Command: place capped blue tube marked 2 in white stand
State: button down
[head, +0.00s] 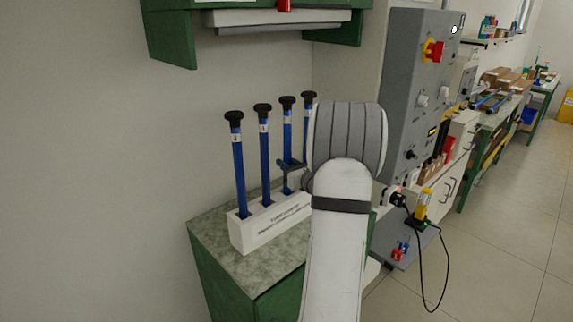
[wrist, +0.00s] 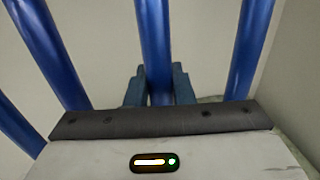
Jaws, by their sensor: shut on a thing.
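The white stand (head: 268,232) sits on a speckled counter. Several blue tubes with black caps stand upright in a row along it. My gripper (head: 289,164) is shut on the third tube from the left (head: 287,128), below its label. In the wrist view my fingers (wrist: 158,88) close around this middle blue tube (wrist: 154,40). The held tube looks upright, with its lower end at the stand. I cannot tell how deep it sits. The label marks are too small to read surely. The rightmost tube (head: 306,112) is mostly hidden behind my arm.
Neighbouring tubes (head: 264,150) stand close to the left of the held one, with another close on its right. A green shelf (head: 170,35) hangs above. A grey control panel (head: 418,90) stands to the right. The counter's front left (head: 215,232) is clear.

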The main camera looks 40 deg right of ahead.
jog(key=c, duration=1.3)
grip_release()
jog(key=shift+f, duration=0.1)
jog(key=shift+o, duration=0.2)
